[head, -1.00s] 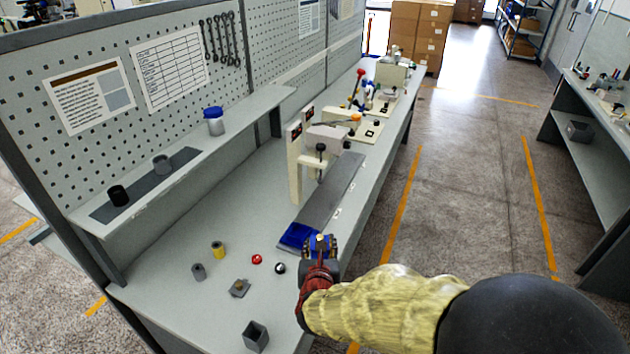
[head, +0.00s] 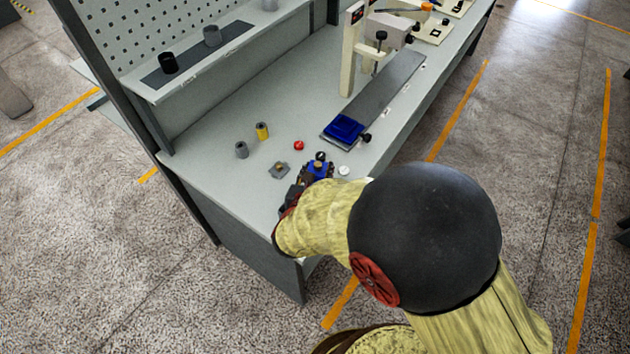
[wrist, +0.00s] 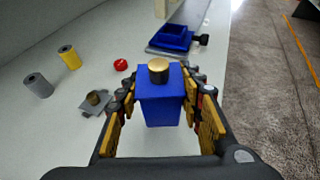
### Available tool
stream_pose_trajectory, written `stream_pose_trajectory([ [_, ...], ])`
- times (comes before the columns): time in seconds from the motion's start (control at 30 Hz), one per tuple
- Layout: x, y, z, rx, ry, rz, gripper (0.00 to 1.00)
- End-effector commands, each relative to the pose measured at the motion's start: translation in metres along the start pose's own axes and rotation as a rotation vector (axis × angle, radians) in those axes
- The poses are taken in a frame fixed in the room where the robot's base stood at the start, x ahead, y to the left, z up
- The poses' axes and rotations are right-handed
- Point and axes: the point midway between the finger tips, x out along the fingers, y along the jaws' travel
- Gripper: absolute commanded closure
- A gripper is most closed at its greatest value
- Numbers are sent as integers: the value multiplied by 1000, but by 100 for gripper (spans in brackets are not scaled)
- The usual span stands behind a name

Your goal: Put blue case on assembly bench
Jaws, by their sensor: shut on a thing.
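The blue case (wrist: 158,105) is a blue block with a gold round knob on top, upright between my fingers in the wrist view. It also shows in the head view (head: 317,169). My gripper (wrist: 163,112) is shut on its sides. Case and gripper are over the near end of the light grey assembly bench (head: 222,178). I cannot tell whether the case's bottom touches the bench top. A blue open holder (head: 344,128) sits at the near end of a grey rail, beyond the gripper and apart from the case.
A white round piece (head: 343,170) lies by the bench edge. A cream press (head: 353,50) stands farther back.

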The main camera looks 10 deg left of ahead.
Motion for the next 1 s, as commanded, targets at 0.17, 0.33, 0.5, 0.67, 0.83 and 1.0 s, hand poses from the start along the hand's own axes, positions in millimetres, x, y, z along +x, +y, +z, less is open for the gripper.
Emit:
stream_pose_trajectory([
  [0.17,0,8,-14,-1,0,0,100],
  [0.33,10,7,-37,-1,0,-1,100],
  [0.5,11,7,-39,1,-1,0,100],
  [0.67,12,7,-39,1,-1,0,100],
  [0.83,12,7,-42,0,0,-1,60],
  [1.0,12,7,-42,0,0,-1,50],
])
